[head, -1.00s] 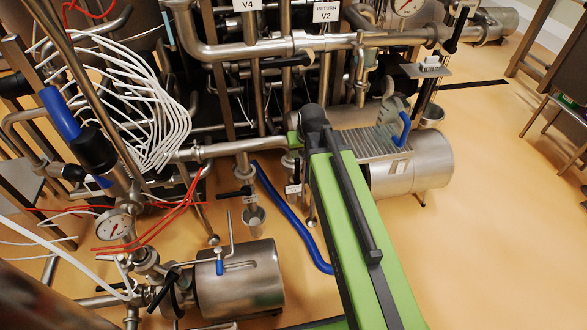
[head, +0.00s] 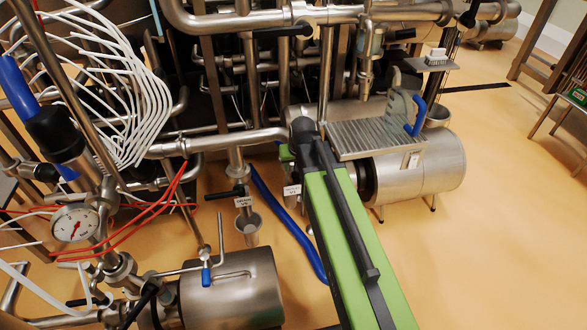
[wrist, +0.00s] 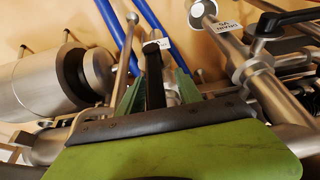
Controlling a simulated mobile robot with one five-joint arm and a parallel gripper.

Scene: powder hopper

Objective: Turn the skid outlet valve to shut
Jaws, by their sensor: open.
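In the wrist view, a black lever handle (wrist: 154,78) stands between the two green fingers of my gripper (wrist: 158,92). The fingers are apart, one on each side of the lever; whether either touches it I cannot tell. A white tag (wrist: 156,44) shows by the lever's far end, its text unreadable here. In the head view, my green arm hides the lever and most of my gripper (head: 284,153). A small white tag (head: 292,190), seemingly reading V1, hangs just below. The valve body is mostly hidden.
A drain valve tag (head: 243,202) hangs to the left, above a metal cup (head: 249,230); its tag (wrist: 222,27) and a black handle (wrist: 285,20) show in the wrist view. A blue hose (head: 290,225) runs close by. A steel cylinder (head: 415,175) stands right.

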